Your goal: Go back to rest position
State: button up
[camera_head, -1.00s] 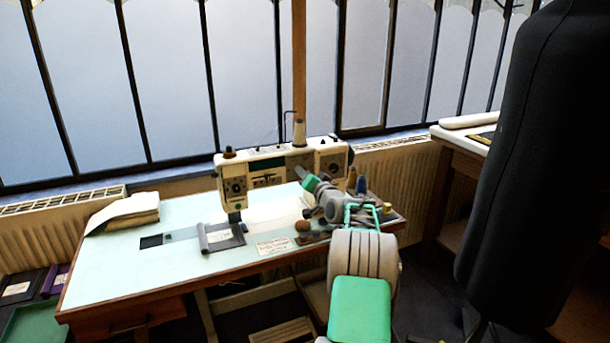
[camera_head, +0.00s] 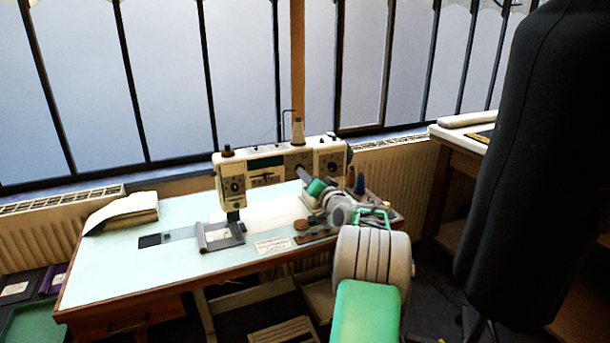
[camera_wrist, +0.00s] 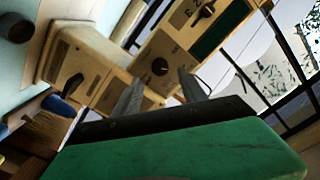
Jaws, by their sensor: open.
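My gripper (camera_head: 302,173) is at the front of the cream sewing machine (camera_head: 243,181), over the right half of the pale worktable (camera_head: 110,265). My arm reaches up to it from the bottom of the head view. In the wrist view, the two grey fingers of my gripper (camera_wrist: 160,92) stand apart with nothing between them. The sewing machine's body and dark knobs (camera_wrist: 85,68) show close behind the fingers. I cannot tell whether the fingers touch the machine.
A thread cone (camera_head: 298,131) stands atop the machine. Small items, a blue one (camera_head: 360,184) among them, sit right of my gripper. A folded cloth (camera_head: 125,212) lies at the table's left. A black dress form (camera_head: 530,170) stands right. Windows (camera_head: 165,80) are behind.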

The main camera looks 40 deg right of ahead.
jog(key=v, duration=0.3)
jog(key=shift+s, duration=0.1)
jog(key=w+a+r+n+g+y+p, duration=0.2)
jog(key=a, duration=0.7)
jog(key=w+a+r+n+g+y+p, duration=0.1)
jog(key=a+n+y+p, duration=0.15)
jog(key=a, duration=0.65)
jog(key=s+a+n+g+p, duration=0.1)
jog(key=s+a+g+p, duration=0.15)
jog(key=a, duration=0.45)
jog(key=s+a+n+g+p, duration=0.1)
jog(key=s+a+n+g, duration=0.15)
jog(key=a, duration=0.45)
jog(key=s+a+n+g+p, duration=0.1)
jog(key=s+a, duration=0.3)
jog(key=s, duration=0.4)
jog(key=s+a+f+n+g+p, duration=0.1)
jog(key=s+a+g+p, duration=0.1)
jog(key=s+a, duration=0.3)
jog(key=s+a+n+g+p, duration=0.1)
jog(key=s+a, duration=0.4)
jog(key=s, duration=0.7)
jog(key=shift+s+f+g+y+p, duration=0.2)
jog(key=shift+s+g+y+p, duration=0.15)
jog(key=shift+g+p, duration=0.6)
